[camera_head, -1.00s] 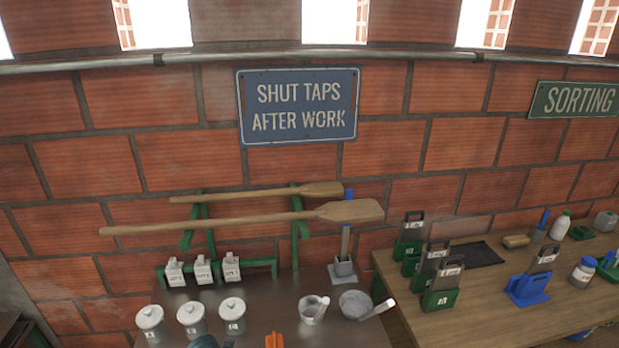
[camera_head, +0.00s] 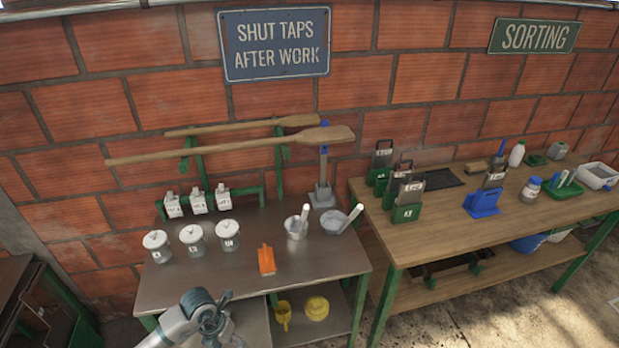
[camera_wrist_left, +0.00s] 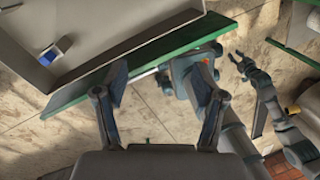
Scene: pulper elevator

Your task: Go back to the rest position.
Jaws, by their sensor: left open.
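My left gripper (camera_wrist_left: 162,78) is in the left wrist view. Its two fingers are wide apart and nothing is between them. A green-edged grey surface (camera_wrist_left: 110,40) lies beyond the fingertips; I cannot tell how far. Another arm of mine with what looks like a small claw (camera_wrist_left: 240,64) shows at the right of that view, too small to read its jaws.
A dark cabinet (camera_head: 30,290) is at far left. Floor shows at lower right.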

